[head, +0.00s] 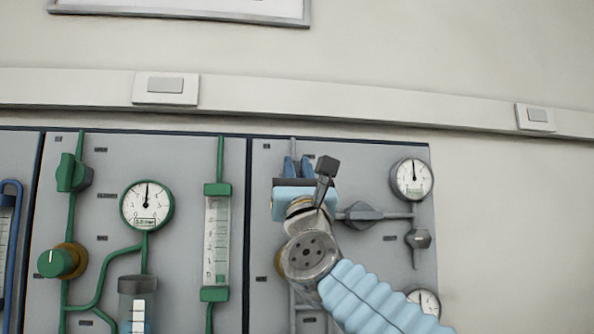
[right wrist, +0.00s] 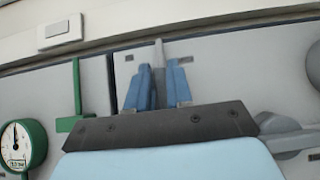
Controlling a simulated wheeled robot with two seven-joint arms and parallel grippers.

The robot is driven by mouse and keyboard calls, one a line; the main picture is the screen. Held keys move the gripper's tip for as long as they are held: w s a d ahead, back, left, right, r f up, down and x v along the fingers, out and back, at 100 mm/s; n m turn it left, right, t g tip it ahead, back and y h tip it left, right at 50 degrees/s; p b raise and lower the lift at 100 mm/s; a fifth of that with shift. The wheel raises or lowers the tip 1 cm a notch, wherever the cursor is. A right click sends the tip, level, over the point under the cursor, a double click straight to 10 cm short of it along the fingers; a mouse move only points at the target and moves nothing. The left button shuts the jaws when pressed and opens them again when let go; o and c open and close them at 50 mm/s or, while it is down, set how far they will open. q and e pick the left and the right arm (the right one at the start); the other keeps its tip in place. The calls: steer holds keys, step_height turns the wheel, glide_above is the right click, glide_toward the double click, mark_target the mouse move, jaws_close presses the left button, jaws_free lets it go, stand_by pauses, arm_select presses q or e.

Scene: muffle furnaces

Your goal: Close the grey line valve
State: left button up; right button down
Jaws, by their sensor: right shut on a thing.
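My right gripper (head: 298,166) is at the upper left of the grey-piped panel (head: 370,170), its blue fingers pointing at the panel. In the right wrist view its fingers (right wrist: 163,84) are closed around a narrow upright grey part (right wrist: 158,58), in line with the grey pipe. This looks like the handle of the grey line valve; its body is hidden behind the gripper, so I cannot tell its exact angle. My left gripper is not in view.
A grey knob valve (head: 362,214) sits just right of my right wrist, with another grey valve (head: 418,240) and a gauge (head: 411,178) further right. The green-piped panel, with its green valve (head: 75,172) and flow tube (head: 216,240), is to the left.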

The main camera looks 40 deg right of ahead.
steer(key=shift+w+a+f+n+g+y+p, duration=0.15)
steer(key=shift+n+g+y+p, duration=0.75)
steer(key=shift+n+y, duration=2.85)
steer(key=shift+w+a+f+n+g+y+p, duration=0.15)
steer(key=shift+n+g+y+p, duration=0.75)
steer(key=shift+n+y, duration=2.85)
steer(key=shift+a+f+n+g+y+p, duration=0.35)
steer(key=shift+n+g+y, duration=1.05)
steer(key=shift+n, duration=4.5)
steer(key=shift+d+r, duration=0.1)
steer(key=shift+d, duration=0.05)
